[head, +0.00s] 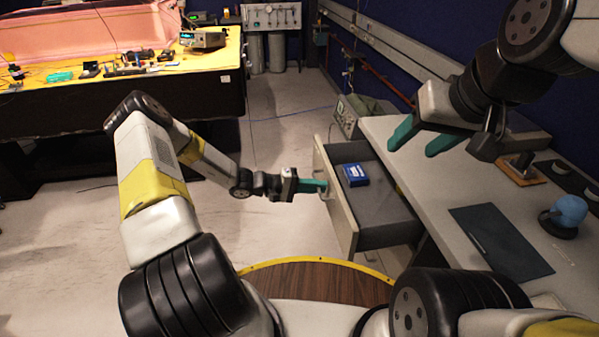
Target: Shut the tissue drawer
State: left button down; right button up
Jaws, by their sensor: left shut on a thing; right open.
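The tissue drawer (339,206) is pulled out from the grey desk on the right, its front facing left. A blue box (355,175) lies inside it near the front. My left gripper (322,188) is at the drawer's front, at the handle (329,190), and is shut on it; the fingertips are partly hard to make out.
The desk top (385,127) holds a dark flat mat (500,243), a blue round object (568,211) and a wooden-based block (520,168). A grey-green instrument (350,115) stands behind the drawer. A yellow-topped workbench (120,80) is at the back left. The floor left of the drawer is clear.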

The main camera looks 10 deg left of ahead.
aim_at(329, 180)
pick_arm(q)
jog(key=r+x, duration=0.1)
jog(key=x, duration=0.7)
jog(key=r+x, duration=0.1)
jog(key=x, duration=0.4)
jog(key=shift+w+d+r, duration=0.15)
jog(key=shift+d+r, duration=0.15)
jog(key=shift+d, duration=0.05)
jog(key=c, duration=1.5)
grip_release()
jog(key=shift+v, duration=3.9)
jog(key=shift+r, duration=0.1)
